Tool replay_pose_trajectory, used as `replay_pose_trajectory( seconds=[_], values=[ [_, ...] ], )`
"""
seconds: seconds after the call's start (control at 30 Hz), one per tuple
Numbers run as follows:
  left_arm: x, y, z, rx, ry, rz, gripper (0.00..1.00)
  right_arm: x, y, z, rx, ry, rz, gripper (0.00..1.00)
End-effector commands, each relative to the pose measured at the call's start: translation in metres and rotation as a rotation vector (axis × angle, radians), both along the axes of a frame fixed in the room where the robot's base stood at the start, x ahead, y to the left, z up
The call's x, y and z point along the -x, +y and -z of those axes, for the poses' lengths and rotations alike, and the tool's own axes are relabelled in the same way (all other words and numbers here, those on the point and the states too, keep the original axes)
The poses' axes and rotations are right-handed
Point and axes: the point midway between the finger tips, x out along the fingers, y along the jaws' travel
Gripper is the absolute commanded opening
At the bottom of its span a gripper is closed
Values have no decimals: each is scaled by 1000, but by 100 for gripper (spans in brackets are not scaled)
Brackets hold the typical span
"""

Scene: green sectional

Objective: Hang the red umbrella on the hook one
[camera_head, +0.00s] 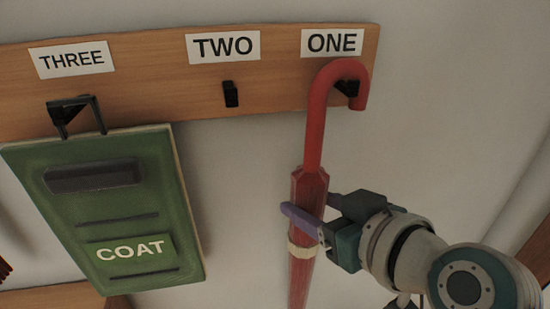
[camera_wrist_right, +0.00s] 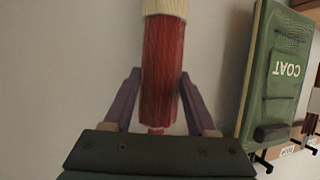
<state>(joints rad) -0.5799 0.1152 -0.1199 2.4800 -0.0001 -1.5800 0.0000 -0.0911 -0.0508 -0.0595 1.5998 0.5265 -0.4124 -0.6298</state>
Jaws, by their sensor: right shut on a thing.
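The red umbrella (camera_head: 314,130) hangs upright in the head view, its curved handle at the top. The crook of the handle is at hook one (camera_head: 346,88), under the label ONE; the hook shows inside the curve, but I cannot tell whether the handle rests on it. My right gripper (camera_head: 312,222) is shut on the umbrella's body, just above its pale band. In the right wrist view the umbrella (camera_wrist_right: 162,60) stands between the two purple fingers (camera_wrist_right: 158,95). My left gripper is not in view.
A wooden board (camera_head: 165,75) on the wall carries the labels THREE, TWO and ONE. Hook two (camera_head: 230,94) is empty. A green panel marked COAT (camera_head: 120,205) hangs from hook three (camera_head: 77,115). The wall between it and the umbrella is clear.

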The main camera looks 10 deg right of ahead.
Motion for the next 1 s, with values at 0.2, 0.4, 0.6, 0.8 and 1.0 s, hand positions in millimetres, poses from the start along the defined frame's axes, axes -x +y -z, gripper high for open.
replay_pose_trajectory(
  seconds=[0.2, 0.4, 0.6, 0.8, 1.0],
  values=[
    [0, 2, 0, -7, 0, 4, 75, 0, 0, -1, 0, -2, 1, 76],
    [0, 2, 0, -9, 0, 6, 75, 0, 0, 0, 0, -1, 0, 92],
    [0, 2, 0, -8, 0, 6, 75, 0, 0, 0, 0, 0, 0, 92],
    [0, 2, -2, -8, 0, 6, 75, 8, -3, -3, 1, 3, 0, 92],
    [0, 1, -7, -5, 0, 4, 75, 39, -12, -17, 4, 2, 0, 92]
  ],
)
